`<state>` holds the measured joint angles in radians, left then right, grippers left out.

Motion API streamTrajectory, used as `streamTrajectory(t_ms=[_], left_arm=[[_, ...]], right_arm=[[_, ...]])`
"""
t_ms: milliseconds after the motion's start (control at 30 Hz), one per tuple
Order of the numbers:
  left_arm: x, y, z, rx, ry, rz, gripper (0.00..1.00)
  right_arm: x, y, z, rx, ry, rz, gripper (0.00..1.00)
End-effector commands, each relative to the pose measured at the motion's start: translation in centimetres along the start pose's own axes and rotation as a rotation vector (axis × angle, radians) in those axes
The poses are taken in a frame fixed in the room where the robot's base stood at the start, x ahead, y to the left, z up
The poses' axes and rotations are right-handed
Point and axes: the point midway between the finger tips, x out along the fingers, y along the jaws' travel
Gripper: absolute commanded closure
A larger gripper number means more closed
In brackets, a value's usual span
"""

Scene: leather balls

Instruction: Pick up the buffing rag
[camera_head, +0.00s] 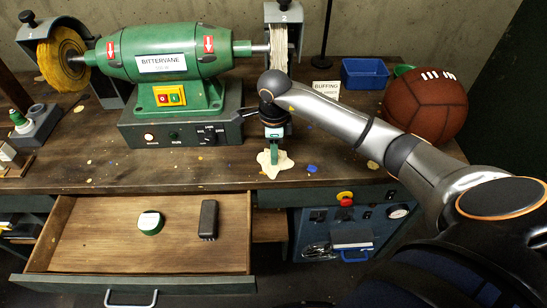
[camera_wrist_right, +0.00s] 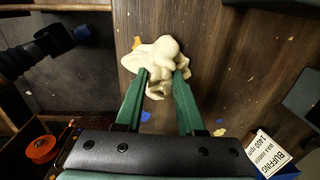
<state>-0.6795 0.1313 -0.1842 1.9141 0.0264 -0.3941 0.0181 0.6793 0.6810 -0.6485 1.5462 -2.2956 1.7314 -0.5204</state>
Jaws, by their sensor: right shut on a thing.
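The buffing rag is a crumpled cream cloth (camera_head: 276,166) near the front edge of the wooden bench, right of the drawer opening. It also shows in the right wrist view (camera_wrist_right: 157,53), bunched up between green fingers. My right gripper (camera_head: 273,152) points down over the bench and is shut on the rag, with its fingertips (camera_wrist_right: 161,74) on either side of a fold. The rag's loose edges spread around the fingers. Whether its underside touches the bench is hidden. My left gripper is not in view in the head camera.
A green buffing machine (camera_head: 166,55) stands at the back left. A blue bin (camera_head: 364,73), a buffing label card (camera_head: 326,90) and a brown ball (camera_head: 425,106) are at the back right. The open drawer (camera_head: 110,235) holds a green-white tin (camera_head: 150,222) and a black block (camera_head: 208,220).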

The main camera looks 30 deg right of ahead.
Motion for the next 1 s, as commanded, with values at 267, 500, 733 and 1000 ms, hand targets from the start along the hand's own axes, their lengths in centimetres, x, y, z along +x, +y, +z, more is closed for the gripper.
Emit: streamTrajectory(t_ms=[267,500,733,1000], left_arm=[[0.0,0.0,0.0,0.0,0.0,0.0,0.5],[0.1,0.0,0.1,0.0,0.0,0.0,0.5],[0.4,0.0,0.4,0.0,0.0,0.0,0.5],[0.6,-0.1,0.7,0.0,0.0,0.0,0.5]], right_arm=[[0.0,0.0,0.0,0.0,0.0,-0.001,1.0],[-0.9,-0.2,0.0,-0.001,-0.002,-0.003,1.0],[-5.0,0.9,0.6,-0.006,-0.004,-0.006,1.0],[-10.5,6.2,2.9,-0.009,-0.003,-0.005,1.0]])
